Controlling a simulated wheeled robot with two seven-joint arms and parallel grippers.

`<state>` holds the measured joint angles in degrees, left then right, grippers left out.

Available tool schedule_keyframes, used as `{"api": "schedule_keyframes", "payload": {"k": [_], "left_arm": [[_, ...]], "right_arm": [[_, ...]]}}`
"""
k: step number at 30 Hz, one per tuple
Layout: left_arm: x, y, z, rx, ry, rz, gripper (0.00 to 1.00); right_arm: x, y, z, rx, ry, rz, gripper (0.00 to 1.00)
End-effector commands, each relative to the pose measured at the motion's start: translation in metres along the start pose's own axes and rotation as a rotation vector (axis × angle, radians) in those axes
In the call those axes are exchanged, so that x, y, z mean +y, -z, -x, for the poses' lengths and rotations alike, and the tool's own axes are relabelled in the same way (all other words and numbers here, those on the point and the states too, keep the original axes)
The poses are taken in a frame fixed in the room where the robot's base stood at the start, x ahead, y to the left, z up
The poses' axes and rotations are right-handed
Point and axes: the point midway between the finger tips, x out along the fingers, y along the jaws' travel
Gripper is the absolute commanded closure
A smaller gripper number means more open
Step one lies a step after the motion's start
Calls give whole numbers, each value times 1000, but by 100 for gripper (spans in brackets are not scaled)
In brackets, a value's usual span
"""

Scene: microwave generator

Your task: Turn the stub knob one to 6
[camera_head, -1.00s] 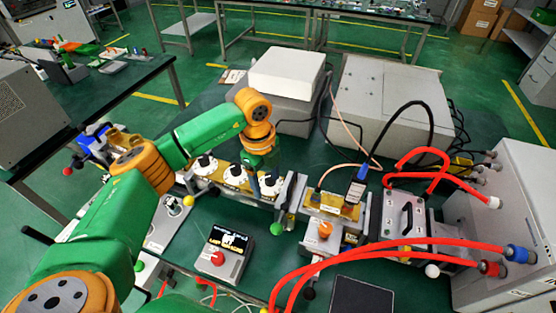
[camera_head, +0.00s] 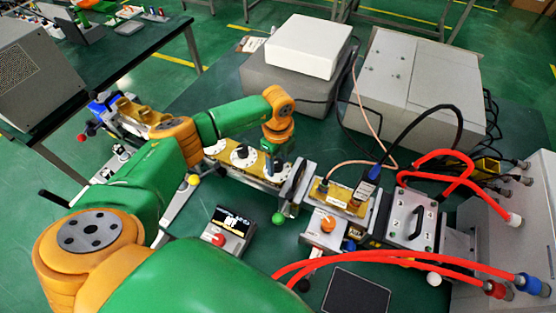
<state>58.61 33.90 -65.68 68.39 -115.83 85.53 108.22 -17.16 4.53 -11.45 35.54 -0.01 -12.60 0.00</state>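The stub tuner (camera_head: 256,168) is a long gold-faced block in the middle of the bench. It carries three white dials with dark knobs in a row: a left knob (camera_head: 213,147), a middle knob (camera_head: 241,153) and a right knob (camera_head: 273,171). My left gripper (camera_head: 275,160) points down at the right knob and partly covers it. Its fingers are small and dark here, so I cannot tell whether they are open or touch the knob. The dial numbers are too small to read. My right gripper is out of view.
A grey meter box with a red knob (camera_head: 232,228) stands in front of the tuner. A green ball-ended handle (camera_head: 279,218) is just right of it. Red cables (camera_head: 420,257) cross the right front. A white box (camera_head: 308,46) stands on equipment behind the gripper.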

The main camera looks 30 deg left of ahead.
Motion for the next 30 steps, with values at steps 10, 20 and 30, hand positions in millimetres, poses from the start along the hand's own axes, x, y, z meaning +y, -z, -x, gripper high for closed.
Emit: {"api": "schedule_keyframes", "payload": {"k": [10,20,30], "left_arm": [[0,0,1,0,0,0,100],[-1,0,0,-1,2,-73,100],[-1,0,-1,-1,4,-351,100]], "right_arm": [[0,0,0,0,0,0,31],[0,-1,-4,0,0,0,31],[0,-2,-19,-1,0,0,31]]}}
